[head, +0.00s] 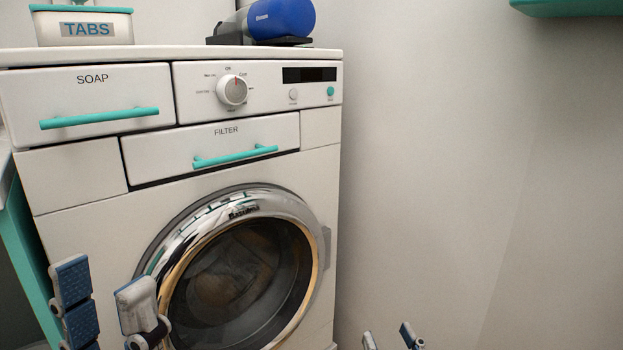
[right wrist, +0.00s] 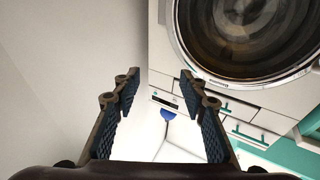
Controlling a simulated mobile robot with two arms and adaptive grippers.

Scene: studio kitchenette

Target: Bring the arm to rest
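My left gripper (head: 106,298) shows at the lower left of the head view, in front of the washing machine (head: 85,235) and left of its round door (head: 240,275). Its two blue-padded fingers stand apart with nothing seen between them. My right gripper (head: 388,337) shows only its fingertips at the bottom edge, right of the machine and in front of the wall. In the right wrist view the right gripper (right wrist: 158,88) is open and empty. Both arms are mostly hidden below the head view.
The washing machine has a soap drawer (head: 85,95), a filter drawer (head: 215,148) and a knob (head: 232,90), all shut or still.

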